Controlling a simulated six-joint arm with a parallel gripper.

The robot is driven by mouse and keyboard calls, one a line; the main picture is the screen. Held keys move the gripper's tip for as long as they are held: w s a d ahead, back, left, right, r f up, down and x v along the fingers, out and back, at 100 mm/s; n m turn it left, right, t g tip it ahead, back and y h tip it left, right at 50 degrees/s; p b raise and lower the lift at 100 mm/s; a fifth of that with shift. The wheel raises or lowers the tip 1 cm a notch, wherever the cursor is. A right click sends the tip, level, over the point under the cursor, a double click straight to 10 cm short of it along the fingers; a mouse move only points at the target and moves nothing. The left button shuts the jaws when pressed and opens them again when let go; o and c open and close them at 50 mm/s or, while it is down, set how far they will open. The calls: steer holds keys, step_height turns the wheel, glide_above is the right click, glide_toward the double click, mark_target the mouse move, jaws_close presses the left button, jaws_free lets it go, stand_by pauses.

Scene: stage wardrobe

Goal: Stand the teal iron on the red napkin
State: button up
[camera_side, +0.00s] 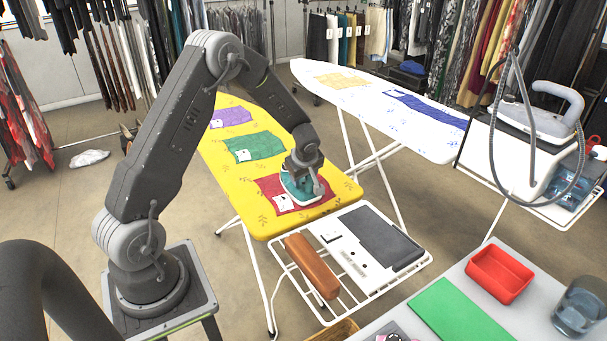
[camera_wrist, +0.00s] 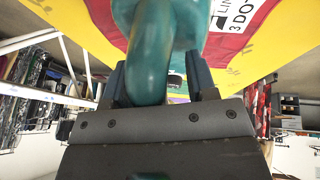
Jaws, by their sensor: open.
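The teal iron (camera_side: 291,188) is at the red napkin (camera_side: 265,184) near the front end of the yellow ironing board; it appears to rest on the napkin, partly hidden by my gripper. My gripper (camera_side: 312,180) is over the iron. In the wrist view my gripper (camera_wrist: 158,82) is open, its two dark fingers on either side of the teal iron's curved handle (camera_wrist: 150,55). I cannot tell whether a finger touches the handle. The red napkin (camera_wrist: 252,12) with its white label shows behind the iron there.
On the yellow board (camera_side: 325,204) lie a green napkin (camera_side: 255,146) and a purple one (camera_side: 232,116). A wire rack (camera_side: 283,262) hangs at its front end. A white board (camera_side: 420,130) stands behind, with a grey steam iron (camera_side: 535,120) at right.

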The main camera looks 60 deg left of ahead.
steer(key=shift+s, duration=0.1)
steer(key=s+d+r+m+t+h, duration=0.1)
steer(key=s+d+r+m, duration=0.5)
steer(key=r, duration=0.5)
steer(key=s+d+r+m+t, duration=0.1)
steer(key=s+d+r, duration=0.3)
steer(key=d+r, duration=0.55)
steer(key=s+d+r+m+h, duration=0.1)
steer(key=s+d+r+m, duration=0.1)
steer(key=s+d+m, duration=0.2)
steer(key=s+d+r+m+t+h, duration=0.1)
steer(key=s+d+m, duration=0.4)
steer(key=s, duration=0.5)
steer(key=shift+d+r+m+h, duration=0.35)
steer(key=shift+m+h, duration=0.45)
steer(key=shift+m, duration=0.4)
steer(key=shift+c, duration=0.5)
